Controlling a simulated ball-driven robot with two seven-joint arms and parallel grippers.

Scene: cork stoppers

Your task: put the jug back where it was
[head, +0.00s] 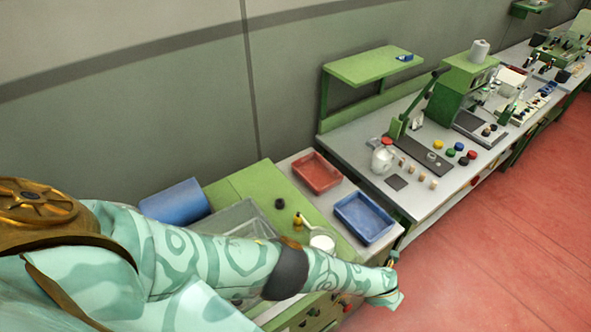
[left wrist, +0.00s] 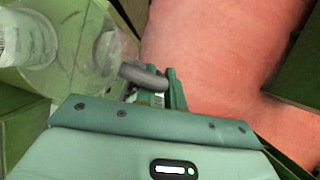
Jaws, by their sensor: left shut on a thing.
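In the left wrist view my left gripper (left wrist: 158,92) is shut on the grey handle (left wrist: 143,75) of a clear, see-through jug (left wrist: 85,55). The jug's body lies to the left of the fingers and is cut off by the picture's edge. In the head view my left arm reaches across the green bench, and its hand (head: 386,291) is over the bench's front side, by the red floor. I cannot make out the held jug there. My right gripper is not in view.
Red floor (head: 500,240) lies clear at right.

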